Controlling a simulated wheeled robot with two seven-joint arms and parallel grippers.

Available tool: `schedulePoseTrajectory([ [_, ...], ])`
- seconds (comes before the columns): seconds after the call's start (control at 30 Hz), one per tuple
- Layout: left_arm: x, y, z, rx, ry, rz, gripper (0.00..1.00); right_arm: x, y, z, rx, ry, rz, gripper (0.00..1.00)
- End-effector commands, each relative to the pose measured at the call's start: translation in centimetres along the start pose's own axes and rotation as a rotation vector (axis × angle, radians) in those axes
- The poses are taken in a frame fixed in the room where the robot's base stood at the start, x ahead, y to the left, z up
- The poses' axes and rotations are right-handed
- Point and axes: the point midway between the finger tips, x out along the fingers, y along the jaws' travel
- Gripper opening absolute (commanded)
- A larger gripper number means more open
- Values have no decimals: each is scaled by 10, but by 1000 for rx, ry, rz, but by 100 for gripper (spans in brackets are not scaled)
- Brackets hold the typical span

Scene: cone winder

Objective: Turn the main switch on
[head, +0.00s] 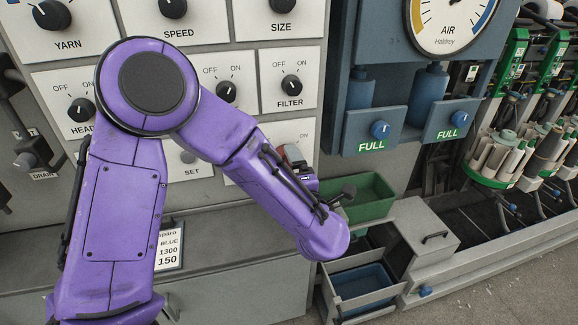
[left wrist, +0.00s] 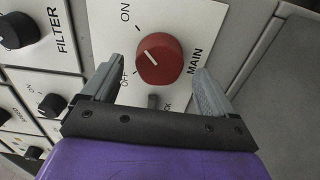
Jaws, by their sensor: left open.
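The main switch is a round red knob (left wrist: 159,59) on a white plate, marked ON, OFF and MAIN. Its white pointer line aims up-left in the left wrist view, between the ON and OFF words. In the head view only a bit of red (head: 293,154) shows behind my purple left arm. My left gripper (left wrist: 157,78) is open, with one grey finger on each side of the knob. I cannot tell whether the fingers touch it. My left gripper is mostly hidden in the head view. My right gripper is not in view.
A small grey lock stub (left wrist: 153,101) sits just below the knob. The black FILTER knob (head: 292,85) and other black knobs are on neighbouring plates. A green bin (head: 362,200) and an open drawer (head: 352,303) stand right of my arm.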

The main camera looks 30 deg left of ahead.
Motion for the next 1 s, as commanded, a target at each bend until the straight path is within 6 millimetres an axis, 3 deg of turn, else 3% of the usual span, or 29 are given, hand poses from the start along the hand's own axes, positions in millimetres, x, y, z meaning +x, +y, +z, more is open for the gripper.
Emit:
schedulePoseTrajectory([
  [0.2,-53,-4,1,1,-5,3,87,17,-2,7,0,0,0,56],
  [0.4,-78,-2,1,1,-2,1,87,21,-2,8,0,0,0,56],
  [1.0,-79,-1,0,1,-1,0,87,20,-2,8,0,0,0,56],
])
